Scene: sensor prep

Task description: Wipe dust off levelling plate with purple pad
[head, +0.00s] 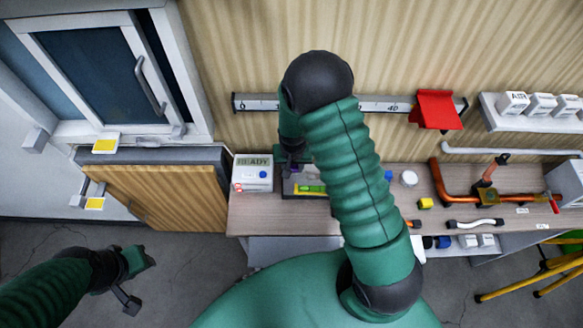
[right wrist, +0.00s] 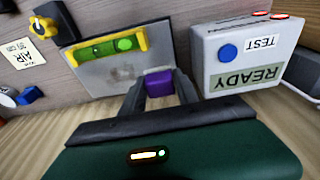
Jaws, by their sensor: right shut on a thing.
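The levelling plate (right wrist: 100,78) is a grey plate on the bench, with a yellow-ended green spirit level (right wrist: 108,46) along one edge. Faint darker smudges show on the plate near its middle. My right gripper (right wrist: 160,88) is shut on the purple pad (right wrist: 159,82), which is at the plate's edge nearest the READY box; whether it touches the plate I cannot tell. In the head view the right gripper (head: 291,152) is over the plate, partly hidden by my arm; the level (head: 310,189) shows below it. My left gripper (head: 134,280) hangs low at the left, away from the bench; its jaws are unclear.
A white READY/TEST box (head: 253,174) stands close beside the plate. An AIR valve with a yellow knob (right wrist: 42,25) is on the plate's other side. Copper pipework (head: 440,185) lies on the bench's right. A ruler rail with a red holder (head: 436,110) is on the wall.

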